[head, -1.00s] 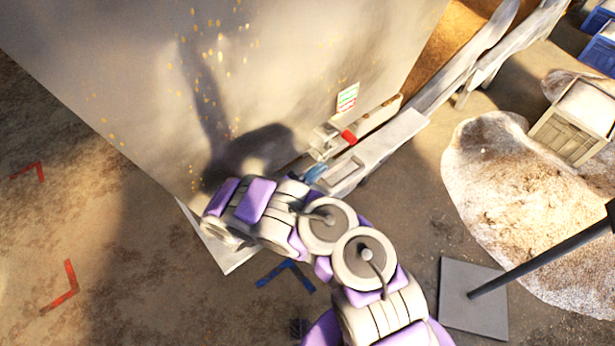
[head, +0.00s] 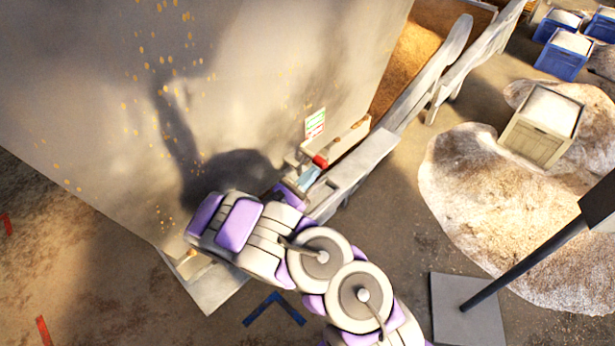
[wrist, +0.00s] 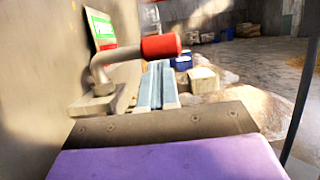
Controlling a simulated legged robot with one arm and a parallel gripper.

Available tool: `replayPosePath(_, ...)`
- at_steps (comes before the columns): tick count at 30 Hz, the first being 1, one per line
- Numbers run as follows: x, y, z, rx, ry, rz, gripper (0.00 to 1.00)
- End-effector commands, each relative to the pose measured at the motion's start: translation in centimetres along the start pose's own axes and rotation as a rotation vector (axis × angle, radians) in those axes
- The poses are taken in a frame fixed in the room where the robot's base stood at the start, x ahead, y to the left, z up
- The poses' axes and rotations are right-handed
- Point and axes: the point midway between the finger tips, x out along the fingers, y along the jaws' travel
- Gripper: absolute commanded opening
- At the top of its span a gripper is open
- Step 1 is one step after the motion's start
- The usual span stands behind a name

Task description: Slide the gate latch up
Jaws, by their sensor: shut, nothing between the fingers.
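The gate latch is a bent metal rod with a red grip (head: 320,161), at the wall beside the pale gate rail. In the wrist view the red grip (wrist: 160,46) points right from the bent rod (wrist: 103,68). My gripper (head: 312,171) has light blue fingers, held together and empty, just below and left of the red grip in the head view. In the wrist view my gripper's fingers (wrist: 158,68) reach forward with their tips just below the red grip. I cannot tell whether they touch it.
A green, white and red sign (head: 315,123) is on the large wall (head: 270,60) behind the latch. The gate rail (head: 352,172) runs along the wall's right side. Grain heaps (head: 470,190), a crate (head: 541,126) and a dark post (head: 530,262) stand to the right.

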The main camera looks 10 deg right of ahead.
Motion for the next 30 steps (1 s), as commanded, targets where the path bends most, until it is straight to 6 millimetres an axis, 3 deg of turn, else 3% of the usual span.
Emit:
replayPosePath(5,0.0,0.1,0.5,-0.001,-0.003,-0.001,0.00)
replayPosePath(14,1.5,0.1,4.9,0.003,-0.003,-0.001,0.00)
replayPosePath(30,1.2,0.1,4.5,-0.001,-0.001,-0.001,0.00)
